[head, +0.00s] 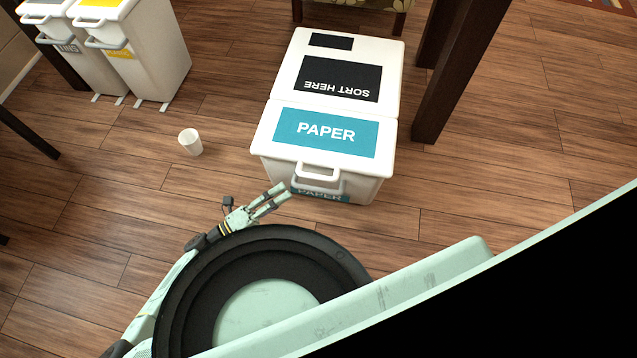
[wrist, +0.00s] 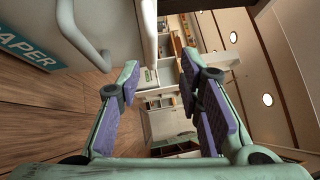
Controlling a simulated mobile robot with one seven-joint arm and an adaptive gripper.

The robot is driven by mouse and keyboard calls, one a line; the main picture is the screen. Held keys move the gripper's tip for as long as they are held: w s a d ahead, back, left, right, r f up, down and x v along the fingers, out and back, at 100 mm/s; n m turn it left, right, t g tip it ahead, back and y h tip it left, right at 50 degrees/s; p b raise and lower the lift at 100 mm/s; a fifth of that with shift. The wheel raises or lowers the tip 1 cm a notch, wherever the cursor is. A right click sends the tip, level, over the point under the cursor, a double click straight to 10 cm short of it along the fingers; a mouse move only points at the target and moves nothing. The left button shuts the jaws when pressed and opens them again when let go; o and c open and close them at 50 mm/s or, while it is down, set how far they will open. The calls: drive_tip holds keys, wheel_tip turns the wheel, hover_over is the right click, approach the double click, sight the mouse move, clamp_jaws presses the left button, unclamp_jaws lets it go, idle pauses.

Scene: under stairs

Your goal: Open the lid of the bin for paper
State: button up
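The paper bin (head: 345,188) is a white box with a blue PAPER label on its lid (head: 387,137) and a second PAPER label on its front. The lid lies shut, with a white loop handle (head: 321,171) at its front edge. My gripper (head: 282,194) is just in front of the bin, left of and a little below the handle in the head view. In the wrist view my gripper (wrist: 165,88) has its two purple-padded fingers spread apart with nothing between them. The handle (wrist: 85,40) shows there at the upper left, outside the fingers and apart from them.
A white cup (head: 191,141) stands on the wooden floor left of the bin. Two other white bins (head: 150,60) stand at the upper left. A dark wooden post (head: 447,75) rises close to the bin's right side. The floor left of the bin is mostly clear.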

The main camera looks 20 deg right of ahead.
drive_tip(key=x, duration=0.3)
drive_tip(key=f+x, duration=0.1)
drive_tip(key=x, duration=0.6)
drive_tip(key=shift+d+f, duration=0.1)
drive_tip(key=shift+d, duration=0.3)
drive_tip(key=shift+c, duration=0.4)
clamp_jaws()
